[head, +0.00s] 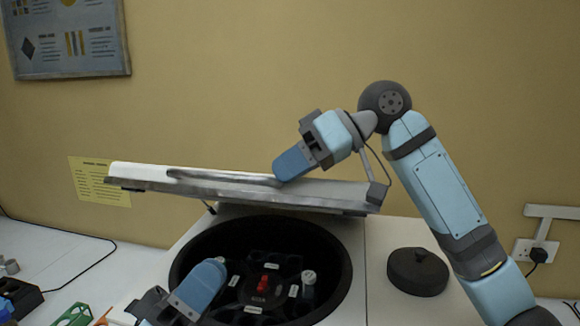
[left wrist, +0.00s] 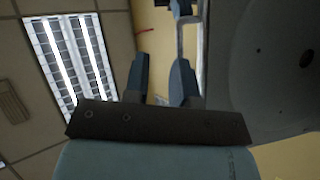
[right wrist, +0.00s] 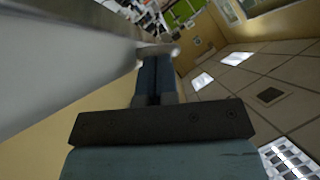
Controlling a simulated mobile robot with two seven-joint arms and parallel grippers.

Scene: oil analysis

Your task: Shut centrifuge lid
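The centrifuge lid (head: 240,187) is partly raised and tilts over the back of the open round chamber (head: 335,245). A grey bar handle (head: 215,177) runs along its top. My right gripper (head: 285,172) has its fingertips at the handle's right end, at or just above the lid's upper side; exact contact is hard to tell. In the right wrist view its fingers (right wrist: 157,75) are together, with the pale lid beside them. My left gripper (head: 208,276) is low at the chamber's front left, below the lid. In the left wrist view its fingers (left wrist: 160,75) are apart and empty.
The dark rotor (head: 235,292) in the chamber has a red knob (head: 265,281) and white-capped tubes (head: 308,277). A round black cap (head: 418,272) lies on the housing to the right. A green rack (head: 72,316) and a black box (head: 22,297) stand at the lower left.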

